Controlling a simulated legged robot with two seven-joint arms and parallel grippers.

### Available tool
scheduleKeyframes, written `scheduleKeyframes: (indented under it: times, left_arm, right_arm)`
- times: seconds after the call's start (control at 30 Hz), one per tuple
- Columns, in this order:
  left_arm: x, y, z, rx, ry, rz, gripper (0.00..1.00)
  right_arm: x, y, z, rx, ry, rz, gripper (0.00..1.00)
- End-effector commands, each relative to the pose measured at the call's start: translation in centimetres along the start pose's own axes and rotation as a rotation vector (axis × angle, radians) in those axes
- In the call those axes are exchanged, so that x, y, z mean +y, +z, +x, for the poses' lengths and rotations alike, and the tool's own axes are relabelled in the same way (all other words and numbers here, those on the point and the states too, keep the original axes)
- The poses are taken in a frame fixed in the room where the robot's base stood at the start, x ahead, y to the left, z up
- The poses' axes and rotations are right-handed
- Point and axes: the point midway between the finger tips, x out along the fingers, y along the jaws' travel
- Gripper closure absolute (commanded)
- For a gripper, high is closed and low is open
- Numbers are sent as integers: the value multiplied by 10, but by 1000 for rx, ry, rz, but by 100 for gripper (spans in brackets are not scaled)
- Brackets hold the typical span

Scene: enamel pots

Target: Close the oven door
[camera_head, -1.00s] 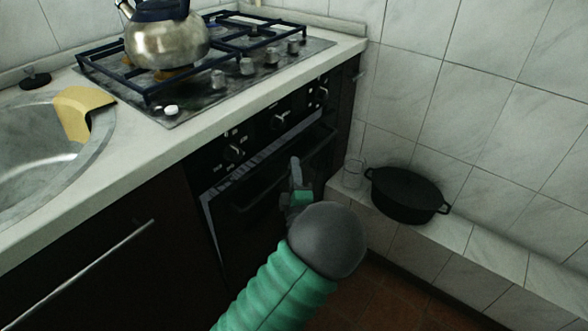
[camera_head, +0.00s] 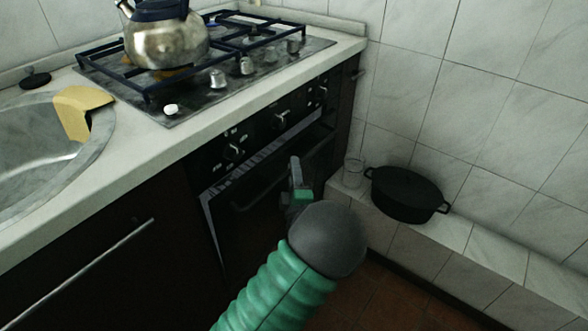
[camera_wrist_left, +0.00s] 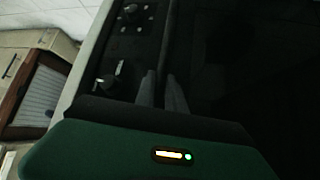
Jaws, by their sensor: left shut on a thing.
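The black oven door (camera_head: 243,235) is under the hob. It stands slightly ajar, with a pale strip of the oven's frame showing along its top and left side. My left gripper (camera_head: 295,168) is at the door's top edge, right of its middle, and hides part of it. In the left wrist view, the two grey fingers (camera_wrist_left: 161,95) are on either side of the dark edge of the door (camera_wrist_left: 168,45) and shut on it. The oven's control panel with knobs (camera_head: 233,152) is just above the door. My right gripper is not in view.
A kettle (camera_head: 168,42) stands on the hob (camera_head: 240,75). A metal sink (camera_head: 35,150) with a yellow cloth is at the left. A black pot (camera_head: 405,195) and a glass (camera_head: 353,172) stand on the tiled ledge at the right. The floor below is dim.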

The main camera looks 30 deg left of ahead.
Motion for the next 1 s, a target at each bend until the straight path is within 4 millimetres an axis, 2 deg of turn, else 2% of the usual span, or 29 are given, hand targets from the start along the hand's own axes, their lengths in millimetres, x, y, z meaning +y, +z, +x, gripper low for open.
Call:
scheduleKeyframes:
  times: [0.4,0.7,1.0]
  left_arm:
    - [-4,-1,-1,0,-11,2,100]
    - [-9,-31,29,4,-82,-69,100]
    - [-11,-36,32,8,-87,-75,100]
  right_arm:
    - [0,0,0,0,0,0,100]
    - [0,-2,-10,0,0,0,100]
    - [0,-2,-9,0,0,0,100]
